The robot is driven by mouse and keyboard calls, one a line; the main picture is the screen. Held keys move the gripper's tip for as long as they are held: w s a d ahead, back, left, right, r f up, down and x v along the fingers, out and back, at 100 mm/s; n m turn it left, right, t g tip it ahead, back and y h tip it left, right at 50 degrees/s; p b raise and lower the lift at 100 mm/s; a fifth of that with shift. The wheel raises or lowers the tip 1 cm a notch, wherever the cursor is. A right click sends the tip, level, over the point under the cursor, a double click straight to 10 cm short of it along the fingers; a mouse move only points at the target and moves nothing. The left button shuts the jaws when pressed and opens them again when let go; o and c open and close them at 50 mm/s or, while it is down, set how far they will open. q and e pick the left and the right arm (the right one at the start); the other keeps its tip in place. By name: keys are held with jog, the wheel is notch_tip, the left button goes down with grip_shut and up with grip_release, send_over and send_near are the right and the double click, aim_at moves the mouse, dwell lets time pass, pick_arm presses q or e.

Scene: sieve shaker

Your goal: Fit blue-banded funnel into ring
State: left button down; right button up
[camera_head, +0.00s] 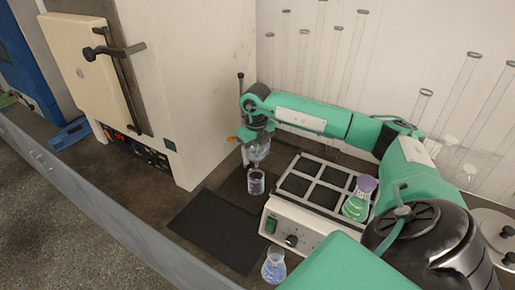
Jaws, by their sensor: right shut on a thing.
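My right gripper (257,139) is at the end of the green arm that reaches in from the right. It is shut on a clear glass funnel (259,153), which hangs below the jaws. I cannot make out a blue band on it. The funnel is close to a thin dark stand rod (241,86) with a small orange clamp part (232,139). The ring is not clearly visible, so I cannot tell whether the funnel is in it, above it or beside it. A small beaker with purple-pink contents (256,182) stands below the funnel. My left gripper is not in view.
A white shaker (283,239) holds a flask with green liquid and a purple top (358,201). A flask with blue liquid (274,265) stands in front. A cream oven (93,75) is at the left. Tall glass cylinders (462,87) line the back. A dark mat (215,230) is clear.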

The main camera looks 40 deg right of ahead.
jog(key=shift+w+a, duration=0.1)
jog(key=shift+a, duration=0.05)
jog(key=o, duration=1.1)
jog(key=shift+w+a, duration=0.1)
jog(key=shift+w, duration=0.05)
jog(key=shift+c, duration=0.2)
jog(key=shift+w+d+r+p, duration=0.1)
jog(key=shift+d+r+p, duration=0.1)
jog(key=shift+r+p, duration=1.6)
jog(key=shift+r, duration=1.1)
